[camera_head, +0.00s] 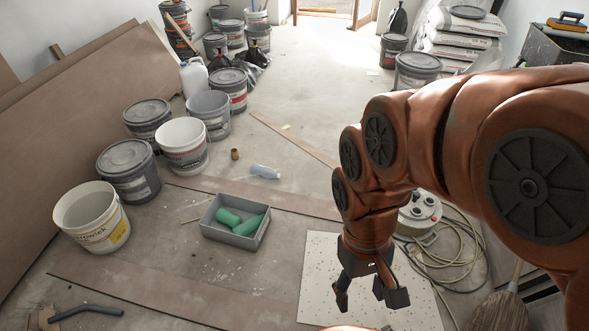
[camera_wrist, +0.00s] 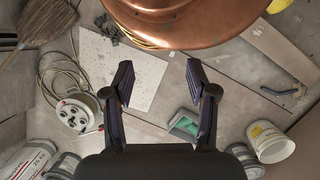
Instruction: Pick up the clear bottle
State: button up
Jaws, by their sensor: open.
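The clear bottle (camera_head: 265,171) lies on its side on the concrete floor, near the middle of the head view. It looks pale blue and see-through. My gripper (camera_head: 370,296) hangs low at the right, over the speckled white board, well to the right of the bottle and nearer to me. Its two fingers are apart with nothing between them, also in the wrist view (camera_wrist: 160,90). I cannot make out the bottle in the wrist view.
A grey crate (camera_head: 209,230) with green bottles stands nearer than the bottle. A small brown cylinder (camera_head: 235,154) stands left of it. Buckets line the left side, including a white one (camera_head: 181,140). A cable reel (camera_head: 420,213) with loose cable lies right.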

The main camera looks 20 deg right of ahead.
aim_at(266, 172)
jog(key=z, duration=0.6)
jog(key=i, duration=1.25)
jog(key=u, duration=0.8)
jog(key=i, duration=0.65)
jog(key=u, duration=0.75)
